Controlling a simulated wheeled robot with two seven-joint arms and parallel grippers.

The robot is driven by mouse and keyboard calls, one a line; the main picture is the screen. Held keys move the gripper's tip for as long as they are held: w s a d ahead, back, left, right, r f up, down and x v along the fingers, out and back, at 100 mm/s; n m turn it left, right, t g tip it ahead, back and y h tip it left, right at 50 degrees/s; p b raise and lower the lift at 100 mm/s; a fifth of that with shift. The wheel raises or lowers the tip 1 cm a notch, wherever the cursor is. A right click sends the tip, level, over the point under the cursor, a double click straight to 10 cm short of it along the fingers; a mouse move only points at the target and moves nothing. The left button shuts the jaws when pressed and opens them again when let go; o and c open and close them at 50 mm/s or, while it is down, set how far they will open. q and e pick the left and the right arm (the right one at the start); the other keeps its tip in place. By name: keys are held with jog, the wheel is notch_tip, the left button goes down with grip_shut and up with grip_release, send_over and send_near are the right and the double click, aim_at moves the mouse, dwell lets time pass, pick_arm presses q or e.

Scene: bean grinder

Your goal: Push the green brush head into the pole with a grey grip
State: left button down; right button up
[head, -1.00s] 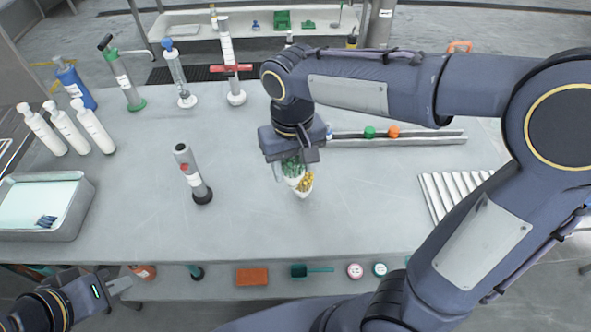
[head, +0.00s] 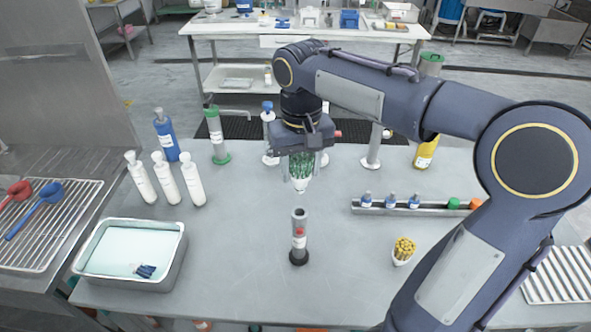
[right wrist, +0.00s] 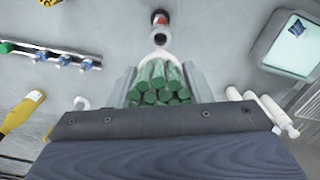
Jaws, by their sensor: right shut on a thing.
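The green brush head (head: 301,167) is in my right gripper (head: 302,160), bristles up, with its white socket end pointing down. In the right wrist view the green bristles (right wrist: 160,85) sit between the two fingers of the gripper (right wrist: 160,82). The pole with a grey grip (head: 299,243) stands upright on the table, with a red mark and a dark base. The brush head is above the pole's open top and apart from it. The pole (right wrist: 159,28) also shows in the right wrist view, beyond the socket. My left gripper is out of view.
A yellow brush head (head: 403,249) stands right of the pole. A metal rack (head: 365,207) with small bottles lies behind it. White bottles (head: 167,178) and a tray of liquid (head: 180,262) are at left. The table around the pole is clear.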

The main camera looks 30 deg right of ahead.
aim_at(300, 192)
jog(key=shift+f+b, duration=1.85)
jog(key=shift+f, duration=1.05)
jog(key=shift+p, duration=0.45)
jog(key=shift+f+b, duration=1.25)
jog(key=shift+f, duration=0.6)
jog(key=o, duration=1.1)
jog(key=shift+c, duration=0.2)
jog(key=shift+r, duration=0.15)
